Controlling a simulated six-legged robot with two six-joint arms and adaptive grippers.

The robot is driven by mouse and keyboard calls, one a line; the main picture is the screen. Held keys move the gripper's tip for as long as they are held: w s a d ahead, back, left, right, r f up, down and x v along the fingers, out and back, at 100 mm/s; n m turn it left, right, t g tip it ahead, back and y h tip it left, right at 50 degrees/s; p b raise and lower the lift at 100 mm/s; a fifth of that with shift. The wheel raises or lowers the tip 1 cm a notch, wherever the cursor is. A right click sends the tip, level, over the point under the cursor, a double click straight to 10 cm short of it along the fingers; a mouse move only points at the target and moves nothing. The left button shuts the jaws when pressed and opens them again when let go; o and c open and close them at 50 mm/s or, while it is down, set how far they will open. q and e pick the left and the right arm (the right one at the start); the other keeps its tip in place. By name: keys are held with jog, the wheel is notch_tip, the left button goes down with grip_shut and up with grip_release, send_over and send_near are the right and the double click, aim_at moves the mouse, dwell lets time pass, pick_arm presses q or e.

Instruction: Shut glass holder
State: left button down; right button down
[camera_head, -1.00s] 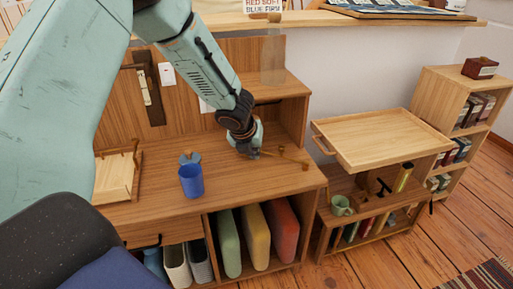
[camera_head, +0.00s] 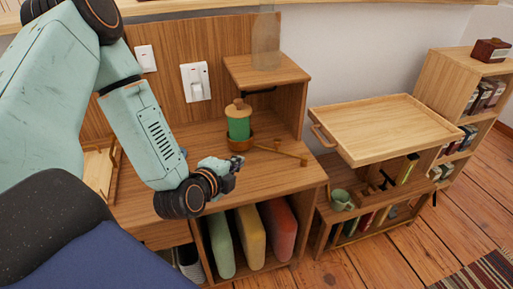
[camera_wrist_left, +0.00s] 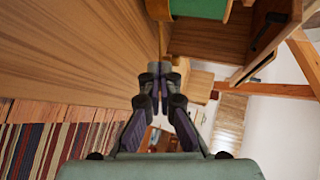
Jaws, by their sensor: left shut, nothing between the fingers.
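The glass holder (camera_head: 238,127) stands upright on the desk, a green cylinder with a round wooden lid and knob on top and a brown base below. The lid sits on the green body; I cannot tell whether it is fully seated. A green part with wooden ends at the top edge of the left wrist view (camera_wrist_left: 200,9) looks like the same holder, cut off by the frame. My left gripper (camera_head: 234,163) is shut and empty, apart from the holder, in front of it over the desk. Its fingers also show in the left wrist view (camera_wrist_left: 160,78). My right gripper is not in view.
A thin wooden stick (camera_head: 280,151) lies on the desk right of the holder. A raised shelf (camera_head: 267,72) stands behind it. A wooden tray (camera_head: 383,126) and a green mug (camera_head: 342,198) are to the right. My left arm covers the desk's left part.

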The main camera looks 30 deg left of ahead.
aim_at(260, 146)
pick_arm(q)
jog(key=shift+s+r+y, duration=0.15)
jog(key=shift+s+y, duration=0.05)
jog(key=shift+y, duration=0.1)
jog(key=shift+w+b, duration=0.2)
jog(key=shift+b, duration=0.15)
jog(key=b+x, duration=0.2)
jog(key=x, duration=0.2)
jog(key=b+x, duration=0.2)
jog(key=x, duration=0.2)
jog(key=b+x, duration=0.2)
jog(key=x, duration=0.2)
jog(key=shift+f, duration=0.4)
jog(key=shift+w+b, duration=0.45)
jog(key=shift+b, duration=0.1)
jog(key=shift+a, duration=0.1)
jog(key=shift+w+f, duration=0.1)
jog(key=shift+w, duration=0.1)
